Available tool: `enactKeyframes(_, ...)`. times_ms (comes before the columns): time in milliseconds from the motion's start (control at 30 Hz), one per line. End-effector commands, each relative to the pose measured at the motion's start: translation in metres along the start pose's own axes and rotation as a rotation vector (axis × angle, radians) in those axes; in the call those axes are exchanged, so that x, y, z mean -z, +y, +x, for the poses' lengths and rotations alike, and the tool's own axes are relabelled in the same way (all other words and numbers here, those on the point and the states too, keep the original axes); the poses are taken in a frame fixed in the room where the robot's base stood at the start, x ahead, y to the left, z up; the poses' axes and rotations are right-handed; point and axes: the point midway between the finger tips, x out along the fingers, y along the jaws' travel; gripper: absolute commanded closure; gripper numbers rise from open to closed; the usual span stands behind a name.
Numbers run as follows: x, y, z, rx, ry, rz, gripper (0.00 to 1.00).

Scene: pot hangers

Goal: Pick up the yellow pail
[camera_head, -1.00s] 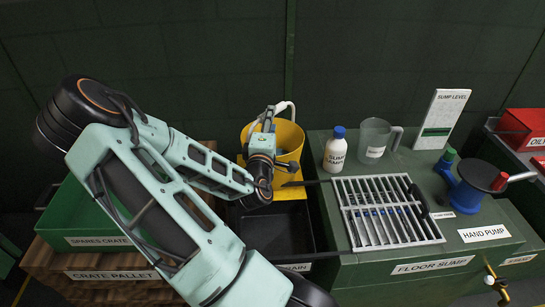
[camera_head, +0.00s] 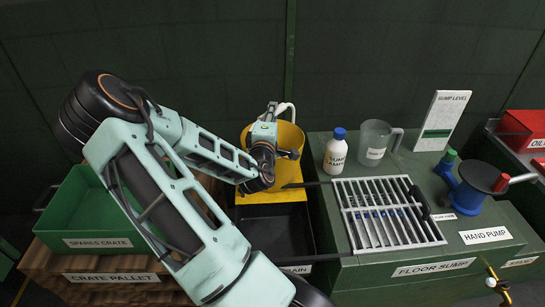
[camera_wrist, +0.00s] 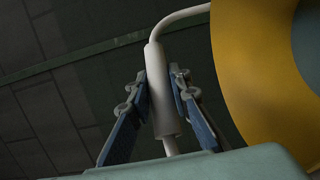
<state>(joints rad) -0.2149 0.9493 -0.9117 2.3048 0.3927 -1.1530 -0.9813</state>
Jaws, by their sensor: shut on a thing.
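The yellow pail (camera_head: 290,140) stands on a yellow platform (camera_head: 272,197) behind the dark drain tray, partly hidden by my arm. Its white handle rises at its back in the head view. In the wrist view the pail (camera_wrist: 245,70) fills the right side, and the white handle grip (camera_wrist: 161,95) runs between my fingers. My gripper (camera_wrist: 165,105) is shut on the handle grip, one finger on each side of it. In the head view my gripper (camera_head: 273,115) is above the pail's left part; its fingertips are hard to make out there.
Right of the pail is the green floor sump (camera_head: 420,250) with a grate (camera_head: 388,212), a white bottle (camera_head: 336,155), a clear jug (camera_head: 374,140), a level board (camera_head: 442,120) and a hand pump (camera_head: 470,185). The green spares crate (camera_head: 95,225) is at left. A wall stands close behind.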

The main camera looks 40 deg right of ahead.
Motion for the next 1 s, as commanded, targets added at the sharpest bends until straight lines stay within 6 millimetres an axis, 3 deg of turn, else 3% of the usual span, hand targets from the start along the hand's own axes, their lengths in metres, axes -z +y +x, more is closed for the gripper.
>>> enactKeyframes(667, 0.0, 0.007, 0.001, -0.012, 0.0, 0.003, 1.0)
enactKeyframes(1000, 0.0, 0.038, 0.001, -0.013, 0.0, 0.006, 1.0)
